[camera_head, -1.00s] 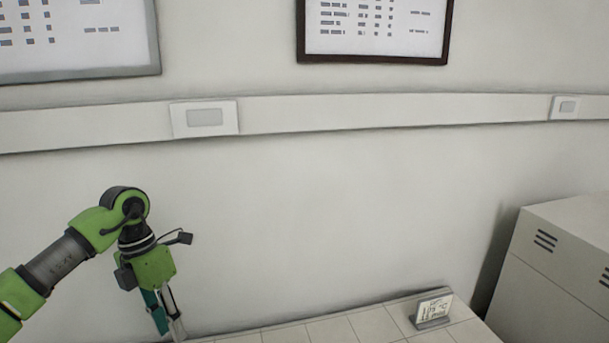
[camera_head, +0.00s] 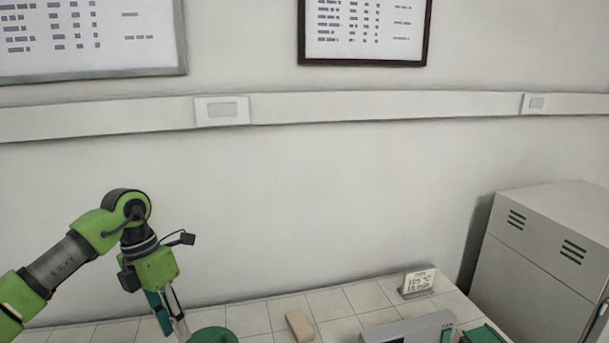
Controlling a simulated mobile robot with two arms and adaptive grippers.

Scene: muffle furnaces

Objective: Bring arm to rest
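My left arm comes in from the left, and my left gripper (camera_head: 174,316) points down at its end, above the tiled bench near the wall. Its two fingers show with a narrow gap between them, and their tips reach the area by a round green object. I see nothing clearly held, and the tips are close to the lower picture edge. My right gripper is not in view.
A tiled bench (camera_head: 365,297) runs along the wall. On it are a round green object (camera_head: 213,336), a tan block (camera_head: 299,325), a grey device (camera_head: 410,330), a green item (camera_head: 484,335) and a small sign (camera_head: 417,283). A grey cabinet (camera_head: 535,255) stands at right.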

